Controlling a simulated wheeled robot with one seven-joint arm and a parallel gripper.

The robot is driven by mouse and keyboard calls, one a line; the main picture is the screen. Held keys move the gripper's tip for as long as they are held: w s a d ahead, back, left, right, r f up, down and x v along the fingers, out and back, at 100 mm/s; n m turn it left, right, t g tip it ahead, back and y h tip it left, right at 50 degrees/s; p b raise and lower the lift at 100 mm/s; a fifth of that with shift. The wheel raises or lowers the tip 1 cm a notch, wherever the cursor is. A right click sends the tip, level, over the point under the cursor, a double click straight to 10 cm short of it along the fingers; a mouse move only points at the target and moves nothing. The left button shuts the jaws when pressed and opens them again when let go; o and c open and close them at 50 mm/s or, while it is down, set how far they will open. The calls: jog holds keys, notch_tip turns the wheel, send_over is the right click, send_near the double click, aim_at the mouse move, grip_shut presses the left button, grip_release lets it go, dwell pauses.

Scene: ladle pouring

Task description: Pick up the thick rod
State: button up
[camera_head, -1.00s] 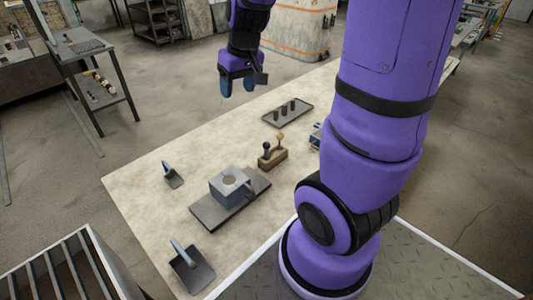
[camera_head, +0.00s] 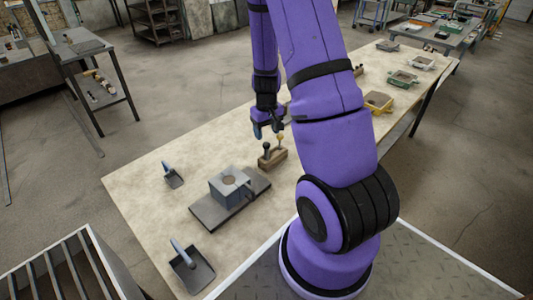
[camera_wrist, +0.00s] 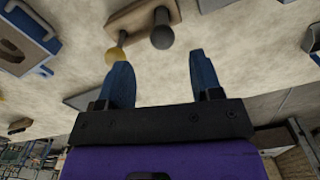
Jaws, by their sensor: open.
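A wooden block (camera_head: 273,159) on the table holds two upright rods side by side. One has a dark grey knob (camera_head: 267,148), the other a yellow knob (camera_head: 281,138). The dark-knobbed rod (camera_wrist: 162,32) looks the thicker in the wrist view, beside the yellow-knobbed one (camera_wrist: 115,53) and the block (camera_wrist: 138,14). My gripper (camera_head: 267,128) is above and close to the block, with blue fingers apart and nothing between them. In the wrist view, the dark knob lies ahead of the gap between my fingertips (camera_wrist: 158,60), and the yellow knob is near the left fingertip.
A grey mould box (camera_head: 230,188) stands on a dark board (camera_head: 207,213) left of the block. Two blue-handled scoops lie farther left, one small (camera_head: 173,178) and one larger (camera_head: 193,272). A yellow tray (camera_head: 378,103) and a green tray (camera_head: 402,78) stand on the right.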

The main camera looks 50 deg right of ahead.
aim_at(266, 149)
jog(key=shift+a+f, duration=0.15)
jog(key=shift+f, duration=4.05)
jog(key=c, duration=1)
